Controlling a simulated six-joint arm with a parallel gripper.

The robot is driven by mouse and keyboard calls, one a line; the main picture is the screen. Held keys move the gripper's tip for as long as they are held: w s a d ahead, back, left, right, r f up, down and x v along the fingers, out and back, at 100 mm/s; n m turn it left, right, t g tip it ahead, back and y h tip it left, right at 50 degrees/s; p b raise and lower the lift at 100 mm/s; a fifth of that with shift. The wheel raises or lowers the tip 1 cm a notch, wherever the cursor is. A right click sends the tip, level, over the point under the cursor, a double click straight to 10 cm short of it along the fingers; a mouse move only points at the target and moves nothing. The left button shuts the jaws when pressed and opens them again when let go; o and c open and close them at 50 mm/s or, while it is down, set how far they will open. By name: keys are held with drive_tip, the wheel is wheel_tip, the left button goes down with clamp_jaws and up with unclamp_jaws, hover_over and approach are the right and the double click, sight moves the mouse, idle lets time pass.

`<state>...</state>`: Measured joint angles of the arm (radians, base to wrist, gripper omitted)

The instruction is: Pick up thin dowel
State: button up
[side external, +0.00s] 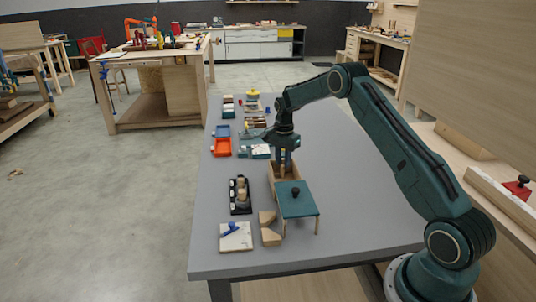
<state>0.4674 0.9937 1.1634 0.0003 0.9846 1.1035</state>
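My gripper (284,168) points straight down over a light wooden box (272,178) near the middle of the grey table. Its fingertips reach down to about the box's opening. The fingers are small and dark, and I cannot tell whether they are apart or hold something. I cannot make out a thin dowel for certain; any dowel in the box is hidden by the box walls or too small to tell. A black tray (249,206) holding several light wooden pieces stands left of the box.
A teal board with a black knob (300,206) stands on legs in front of the box. Wooden blocks (270,237) and a white tile (238,243) lie near the table's front. Orange (214,148) and blue (217,132) trays are behind left. The table's right side is clear.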

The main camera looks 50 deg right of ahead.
drive_tip(key=shift+f, duration=0.75)
clamp_jaws()
